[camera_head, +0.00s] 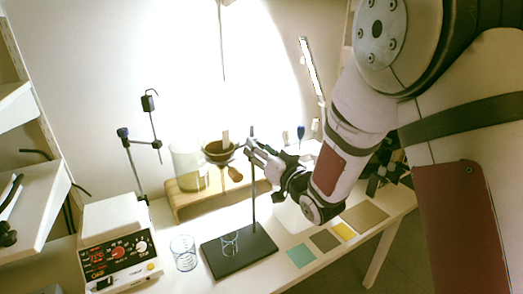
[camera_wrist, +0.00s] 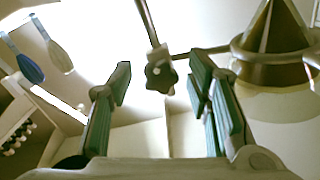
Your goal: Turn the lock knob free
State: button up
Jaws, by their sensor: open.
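The lock knob (camera_wrist: 159,75) is a dark, lobed knob on a clamp at the stand's rod (camera_wrist: 147,22). In the wrist view it shows between and beyond my fingertips, and no contact is visible. My gripper (camera_wrist: 161,82) is open, with green pads on both fingers. In the head view my gripper (camera_head: 257,154) is beside the upper part of the stand's rod (camera_head: 253,195), which rises from a black base (camera_head: 238,262). I cannot make out the knob there. A cone-shaped funnel (camera_wrist: 278,28) sits in a ring right of the knob.
A glass beaker (camera_head: 183,252) stands left of the black base, and a control box (camera_head: 118,240) farther left. A wooden shelf (camera_head: 180,207) stands behind, with a large glass vessel (camera_head: 188,165) on it. Coloured squares, including a teal one (camera_head: 300,255), lie right of the base.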

grip_shut()
